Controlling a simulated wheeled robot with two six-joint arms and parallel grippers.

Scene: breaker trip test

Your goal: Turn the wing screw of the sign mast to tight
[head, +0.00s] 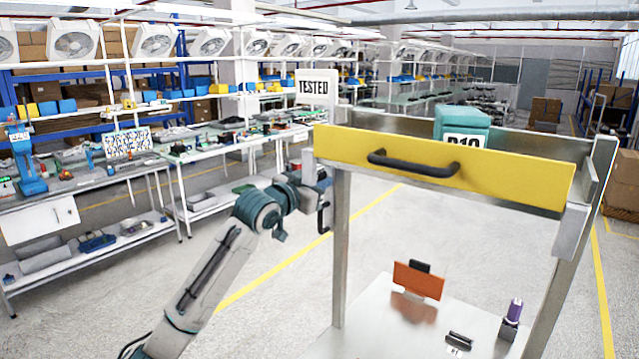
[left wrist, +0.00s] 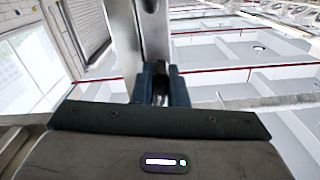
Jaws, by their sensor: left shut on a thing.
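The white sign (head: 314,88) reading "TESTED" stands upright at the left corner of the cart with the yellow front panel. My left gripper (head: 324,188) is beside the cart's left post, below the sign; its fingertips are partly hidden there. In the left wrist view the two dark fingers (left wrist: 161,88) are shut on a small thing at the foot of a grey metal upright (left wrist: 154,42). The thing between them, likely the wing screw (left wrist: 160,97), is mostly hidden by the fingers, so its angle cannot be read. My right gripper is in neither view.
The yellow panel (head: 520,178) has a black handle (head: 412,164). A teal case (head: 462,121) is behind it. An orange piece (head: 419,280) and a purple-topped item (head: 514,311) are on the lower shelf. Workbenches (head: 95,180) line the left; the floor between is clear.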

